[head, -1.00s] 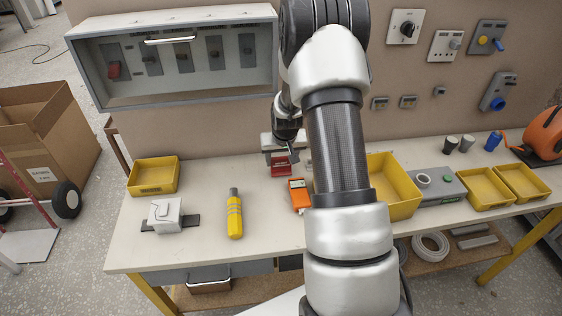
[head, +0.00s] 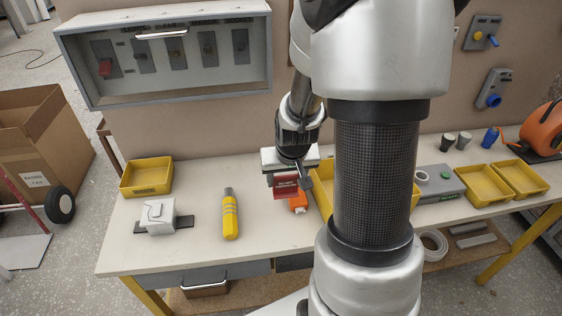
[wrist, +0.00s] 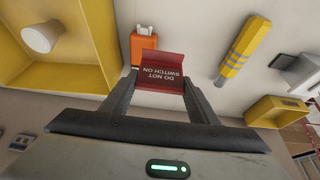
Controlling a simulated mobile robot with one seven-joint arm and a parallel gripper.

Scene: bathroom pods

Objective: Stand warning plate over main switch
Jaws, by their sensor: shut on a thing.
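The red warning plate (head: 286,190), a bent plate, is held by my gripper (head: 288,181) above the middle of the bench. In the wrist view the plate (wrist: 162,77) sits between the two fingers of my gripper (wrist: 160,92), its words "DO NOT SWITCH ON" upside down. A grey switch cabinet (head: 262,60) hangs on the back wall at the left, with a row of several switches. My gripper is right of and below the cabinet.
An orange device (head: 298,203) lies partly hidden behind the plate. A large yellow bin (head: 323,188) is right of my gripper, partly behind my arm.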

